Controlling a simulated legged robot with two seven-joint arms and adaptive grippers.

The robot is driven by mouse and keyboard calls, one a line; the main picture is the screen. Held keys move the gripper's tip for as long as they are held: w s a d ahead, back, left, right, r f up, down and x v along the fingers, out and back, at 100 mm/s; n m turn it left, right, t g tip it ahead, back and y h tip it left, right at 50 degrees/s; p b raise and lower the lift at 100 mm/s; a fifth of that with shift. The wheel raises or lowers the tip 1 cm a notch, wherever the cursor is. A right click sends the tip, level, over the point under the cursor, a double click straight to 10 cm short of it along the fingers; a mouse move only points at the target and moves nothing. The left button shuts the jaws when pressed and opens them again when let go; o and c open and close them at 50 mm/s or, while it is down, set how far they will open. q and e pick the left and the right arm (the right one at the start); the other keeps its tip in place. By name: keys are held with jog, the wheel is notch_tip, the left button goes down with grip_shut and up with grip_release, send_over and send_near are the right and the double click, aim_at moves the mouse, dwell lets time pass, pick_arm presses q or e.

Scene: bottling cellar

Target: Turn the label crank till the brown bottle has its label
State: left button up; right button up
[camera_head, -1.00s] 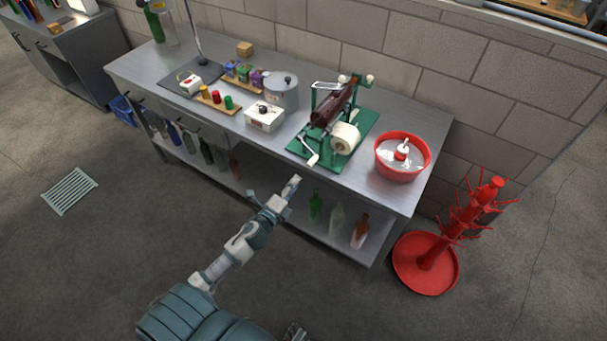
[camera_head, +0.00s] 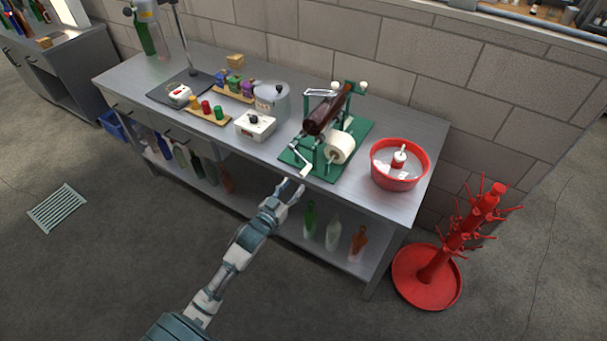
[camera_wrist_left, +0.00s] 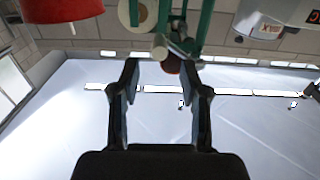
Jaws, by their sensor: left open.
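The green label machine (camera_head: 290,155) stands on the steel bench, with the brown bottle (camera_head: 325,115) lying tilted in it above a white label roll (camera_head: 340,147). I cannot make out a label on the bottle. The crank's pale handle (camera_head: 304,172) hangs at the machine's front left. My left gripper (camera_head: 290,188) is open and empty, just in front of the bench edge and short of the handle. In the left wrist view the open fingers (camera_wrist_left: 165,88) point toward the machine, with a pale knob (camera_wrist_left: 160,47) beyond them. My right gripper is not in view.
A red tub (camera_head: 399,180) stands right of the machine and a white box (camera_head: 255,125) left of it. A steel pot (camera_head: 271,100) is behind the box. Bottles stand on the shelf below. A red bottle tree (camera_head: 428,285) stands on the floor at right.

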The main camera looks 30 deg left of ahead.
aim_at(304, 174)
pick_arm(q)
jog(key=w, duration=0.7)
jog(key=shift+w+d, duration=0.1)
jog(key=shift+d, duration=0.05)
grip_shut()
